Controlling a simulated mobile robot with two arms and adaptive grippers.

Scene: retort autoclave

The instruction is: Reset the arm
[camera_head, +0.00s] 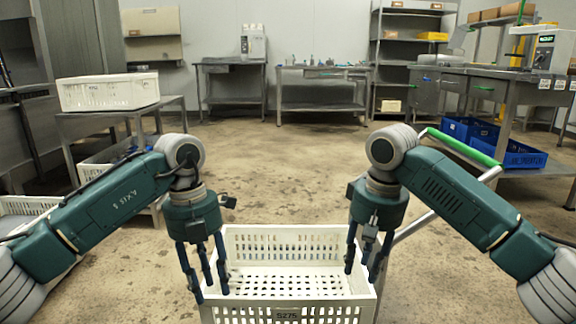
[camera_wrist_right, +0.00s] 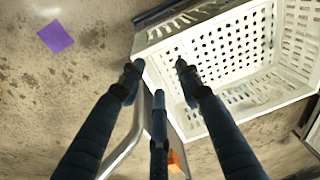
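My left gripper (camera_head: 208,287) points down at the left rim of a white slotted crate, with its fingers spread. My right gripper (camera_head: 364,272) points down at the right rim, also with spread fingers. The crate (camera_head: 288,242) is empty, sits low in front of me and bears a label on its near wall. In the right wrist view the right gripper (camera_wrist_right: 158,80) has fingertips apart on either side of the crate's edge (camera_wrist_right: 165,50). I cannot tell whether any finger touches the crate.
A green-handled metal bar (camera_head: 464,148) runs beside my right arm. Another white crate (camera_head: 108,91) stands on a table at left. Blue bins (camera_head: 525,156) sit under the right bench. The floor (camera_head: 290,165) beyond the crate is clear. A purple patch (camera_wrist_right: 55,37) marks the floor.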

